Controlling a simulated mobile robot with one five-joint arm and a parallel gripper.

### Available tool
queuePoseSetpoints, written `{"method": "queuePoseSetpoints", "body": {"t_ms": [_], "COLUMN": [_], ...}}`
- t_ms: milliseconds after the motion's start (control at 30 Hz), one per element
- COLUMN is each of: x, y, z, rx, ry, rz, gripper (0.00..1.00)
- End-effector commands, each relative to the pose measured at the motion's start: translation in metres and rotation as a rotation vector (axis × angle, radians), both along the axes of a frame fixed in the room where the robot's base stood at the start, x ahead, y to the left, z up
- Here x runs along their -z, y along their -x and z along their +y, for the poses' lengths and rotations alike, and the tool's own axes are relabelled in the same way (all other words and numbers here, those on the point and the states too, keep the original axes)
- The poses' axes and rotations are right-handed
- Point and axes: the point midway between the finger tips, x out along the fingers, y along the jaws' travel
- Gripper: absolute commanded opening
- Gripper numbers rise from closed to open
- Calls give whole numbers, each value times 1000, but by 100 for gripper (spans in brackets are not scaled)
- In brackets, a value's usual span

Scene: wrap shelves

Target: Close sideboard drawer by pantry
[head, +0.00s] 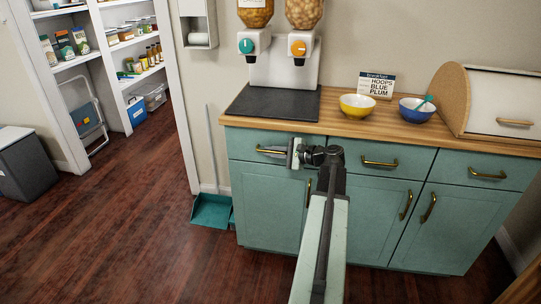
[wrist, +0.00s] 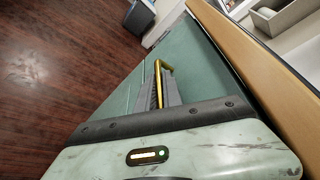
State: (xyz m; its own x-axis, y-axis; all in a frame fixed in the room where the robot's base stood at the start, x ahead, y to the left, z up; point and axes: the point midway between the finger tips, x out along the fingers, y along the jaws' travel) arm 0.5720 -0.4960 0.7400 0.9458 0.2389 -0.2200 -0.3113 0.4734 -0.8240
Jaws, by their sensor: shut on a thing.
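The teal sideboard (head: 270,205) has three drawers in a row under its wooden top. The left drawer (head: 243,144), on the pantry side, has a brass bar handle (head: 268,150). Its front looks about flush with the other drawers; a small gap is hard to judge. My gripper (head: 291,153) is at the right part of that handle, and my arm hides the drawer's right end. In the wrist view, the grey fingers (wrist: 162,90) are shut on the brass handle (wrist: 165,66), close to the teal front (wrist: 195,60).
On the sideboard top stand a cereal dispenser (head: 280,58) on a dark mat, a yellow bowl (head: 357,105), a blue bowl (head: 416,110), a sign and a bread box (head: 505,100). A teal dustpan (head: 211,210) stands left of the sideboard. The wooden floor in front is clear.

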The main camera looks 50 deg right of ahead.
Motion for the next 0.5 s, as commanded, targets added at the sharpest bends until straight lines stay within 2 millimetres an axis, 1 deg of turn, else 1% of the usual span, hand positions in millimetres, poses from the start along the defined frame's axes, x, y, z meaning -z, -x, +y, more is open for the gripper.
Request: {"method": "queuePoseSetpoints", "body": {"t_ms": [33, 167, 200, 400, 500], "x": [-2, -3, -3, -2, -4], "y": [-2, -2, -2, -1, 4], "z": [-5, -5, -5, -5, -5], "rx": [15, 16, 16, 14, 14], "ry": [2, 1, 1, 2, 2], "rz": [-8, -9, -9, -7, -6], "gripper": [0, 0, 19, 19, 19]}}
